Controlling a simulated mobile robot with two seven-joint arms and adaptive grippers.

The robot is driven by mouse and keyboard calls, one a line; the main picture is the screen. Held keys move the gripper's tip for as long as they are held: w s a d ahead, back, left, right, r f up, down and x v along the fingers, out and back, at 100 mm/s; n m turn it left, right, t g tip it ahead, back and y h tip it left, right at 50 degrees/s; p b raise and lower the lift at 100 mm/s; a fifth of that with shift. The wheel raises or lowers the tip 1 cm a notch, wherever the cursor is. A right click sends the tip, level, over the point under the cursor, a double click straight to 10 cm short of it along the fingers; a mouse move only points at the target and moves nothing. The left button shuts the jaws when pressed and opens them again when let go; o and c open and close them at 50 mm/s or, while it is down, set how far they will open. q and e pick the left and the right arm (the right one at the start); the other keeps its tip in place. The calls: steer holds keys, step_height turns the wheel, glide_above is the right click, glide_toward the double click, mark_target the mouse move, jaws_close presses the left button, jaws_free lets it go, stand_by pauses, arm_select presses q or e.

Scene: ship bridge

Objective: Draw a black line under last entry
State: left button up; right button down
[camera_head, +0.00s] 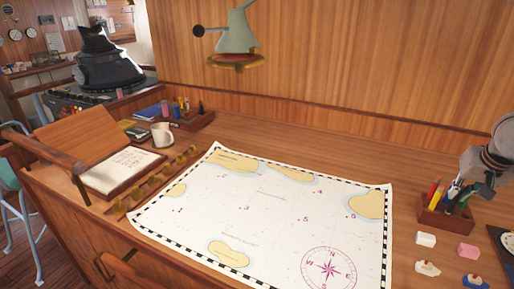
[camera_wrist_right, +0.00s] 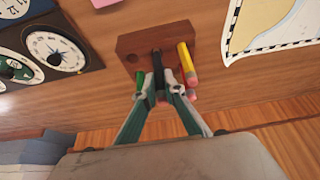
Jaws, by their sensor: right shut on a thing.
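My right gripper (camera_head: 468,190) is at the wooden pen holder (camera_head: 432,213) at the right of the desk. In the right wrist view, my right gripper (camera_wrist_right: 160,88) is shut on a black pen (camera_wrist_right: 156,62), whose lower end still stands in the holder (camera_wrist_right: 130,46). A yellow pencil (camera_wrist_right: 186,58), something red and a green item (camera_wrist_right: 139,78) stand beside it. The open logbook (camera_head: 122,172), with handwritten lines on its page, lies at the left of the desk. The lines are too small to read. My left gripper is not in view.
A large chart (camera_head: 270,215) covers the desk's middle. A white mug (camera_head: 162,134) stands behind the logbook. Erasers (camera_head: 426,239) and small items lie before the pen holder. Dial instruments (camera_wrist_right: 55,48) lie left in the wrist view.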

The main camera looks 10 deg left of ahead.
steer(key=shift+r, duration=2.4)
